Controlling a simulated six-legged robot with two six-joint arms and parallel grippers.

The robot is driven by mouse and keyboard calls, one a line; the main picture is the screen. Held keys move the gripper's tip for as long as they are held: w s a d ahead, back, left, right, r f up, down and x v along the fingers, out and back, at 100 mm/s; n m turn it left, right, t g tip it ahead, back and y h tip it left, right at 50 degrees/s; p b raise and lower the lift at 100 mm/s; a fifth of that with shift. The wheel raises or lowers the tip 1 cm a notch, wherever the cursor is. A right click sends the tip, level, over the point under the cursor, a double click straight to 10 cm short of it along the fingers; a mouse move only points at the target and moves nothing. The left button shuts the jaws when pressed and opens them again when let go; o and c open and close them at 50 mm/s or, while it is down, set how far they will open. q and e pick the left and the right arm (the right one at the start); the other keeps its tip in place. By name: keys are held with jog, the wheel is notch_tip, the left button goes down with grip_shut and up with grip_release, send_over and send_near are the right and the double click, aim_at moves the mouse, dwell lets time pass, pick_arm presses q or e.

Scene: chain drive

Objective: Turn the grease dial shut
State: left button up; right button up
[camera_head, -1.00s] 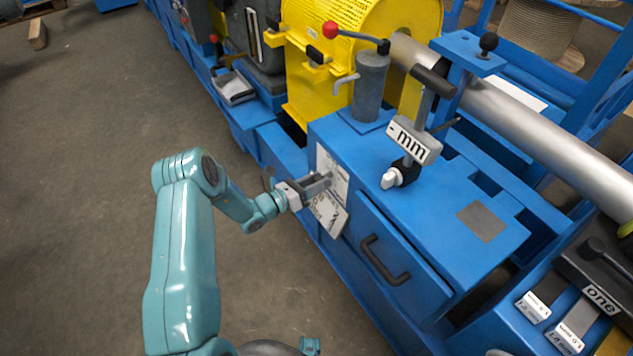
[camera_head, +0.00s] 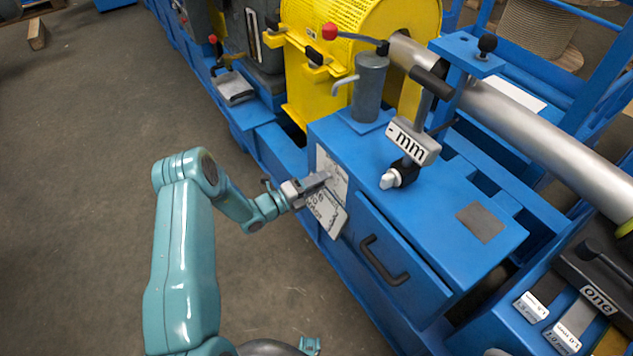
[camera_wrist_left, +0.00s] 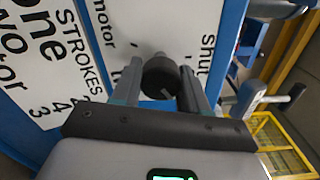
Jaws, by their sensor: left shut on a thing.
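The grease dial is a dark round knob (camera_wrist_left: 158,78) with a small pale mark on its rim, in the left wrist view. It sits on a white plate (camera_wrist_left: 205,25) lettered "motor" on one side and "shut" on the other. My left gripper (camera_wrist_left: 163,90) has one finger on each side of the knob and is shut on it. In the head view my left gripper (camera_head: 324,179) reaches the white plate (camera_head: 333,166) on the blue housing's side and hides the dial.
A white lettered card (camera_head: 328,213) hangs just below the gripper. A drawer with a black handle (camera_head: 383,262) is to its right. Open floor lies left.

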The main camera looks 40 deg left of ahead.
pick_arm(q)
jog(key=n, duration=0.5)
jog(key=shift+s+d+f+n, duration=0.1)
jog(key=shift+s+d+n, duration=0.1)
jog(key=shift+n, duration=0.1)
jog(key=n+p, duration=0.1)
jog(key=n, duration=0.4)
jog(key=shift+w+n, duration=0.1)
jog(key=shift+n, duration=0.5)
jog(key=o, duration=0.8)
jog(key=shift+o, duration=1.1)
jog(key=shift+a+r, duration=0.1)
jog(key=shift+r, duration=0.15)
jog(key=shift+a, duration=0.1)
jog(key=p+v, duration=0.1)
jog(key=v, duration=1.5)
